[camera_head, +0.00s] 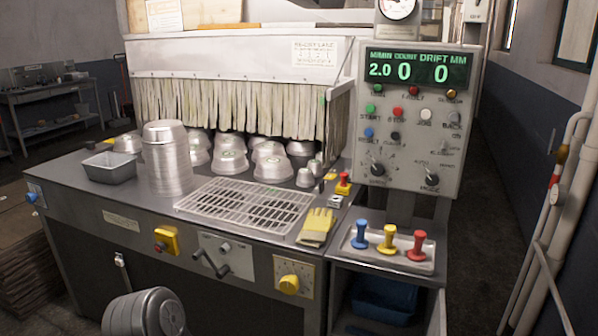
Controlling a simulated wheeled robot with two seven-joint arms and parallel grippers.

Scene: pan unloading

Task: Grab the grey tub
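The grey tub (109,168) is a shallow, open rectangular metal container. It sits upright on the left part of the steel machine top, just left of a tall stack of round metal pans (168,165). The tub looks empty, though its floor is only partly visible. Neither of my grippers shows in the head view. A rounded, ribbed grey metal shape shows at the bottom edge, and I cannot tell what it is.
Several upturned pans (272,168) stand behind the tub by the hanging strip curtain (225,108). A slotted grate (245,205) and yellow gloves (317,226) lie to the right. A control panel (412,125) rises at right. The machine top's front left is clear.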

